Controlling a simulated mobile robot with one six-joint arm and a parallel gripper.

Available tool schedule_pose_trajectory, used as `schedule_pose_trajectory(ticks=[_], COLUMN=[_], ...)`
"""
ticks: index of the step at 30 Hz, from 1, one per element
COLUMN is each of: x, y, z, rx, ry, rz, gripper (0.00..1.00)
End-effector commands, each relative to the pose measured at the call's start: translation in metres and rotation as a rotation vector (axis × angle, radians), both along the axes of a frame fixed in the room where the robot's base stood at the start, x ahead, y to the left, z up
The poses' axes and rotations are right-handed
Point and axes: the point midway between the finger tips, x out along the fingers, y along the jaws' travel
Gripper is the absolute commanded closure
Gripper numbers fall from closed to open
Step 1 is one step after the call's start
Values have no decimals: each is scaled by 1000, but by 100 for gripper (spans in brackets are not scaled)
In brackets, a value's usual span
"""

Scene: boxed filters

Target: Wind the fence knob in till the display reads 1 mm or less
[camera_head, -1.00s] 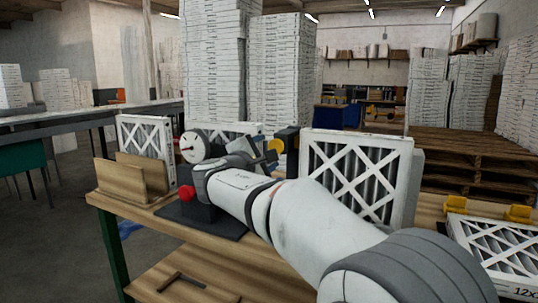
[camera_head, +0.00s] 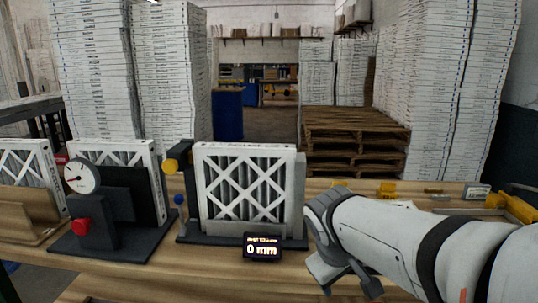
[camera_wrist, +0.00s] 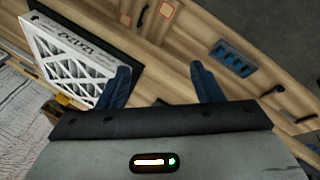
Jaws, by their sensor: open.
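The small black display (camera_head: 262,247) on the bench front reads 0 mm. Behind it a white-framed pleated filter (camera_head: 248,150) stands upright in a dark fixture. At the filter's left is a dark post with a yellow knob (camera_head: 171,166) and a smaller blue knob (camera_head: 179,199) below; I cannot tell for sure which is the fence knob. My gripper (camera_head: 347,283) is right of the display, low over the bench, clear of both knobs. In the wrist view my gripper's blue fingers (camera_wrist: 162,84) are apart with nothing between them.
A dial gauge (camera_head: 82,177) and a red button (camera_head: 82,227) stand on a dark base at the left. Yellow pieces (camera_head: 386,190) sit on the bench's right part. Pallets (camera_head: 350,135) and tall stacks are behind.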

Motion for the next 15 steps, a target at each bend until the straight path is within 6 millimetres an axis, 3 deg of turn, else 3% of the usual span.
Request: schedule_pose_trajectory(ticks=[1, 3, 6, 10, 15], x=[-28, -56, -84, -100, -102], y=[-10, -14, -13, -11, -10], z=[2, -7, -17, -25, -27], rx=[84, 188, 296, 365, 377], ry=[19, 39, 56, 65, 68], rz=[-104, -222, -345, -423, -435], gripper=[40, 40, 40, 40, 40])
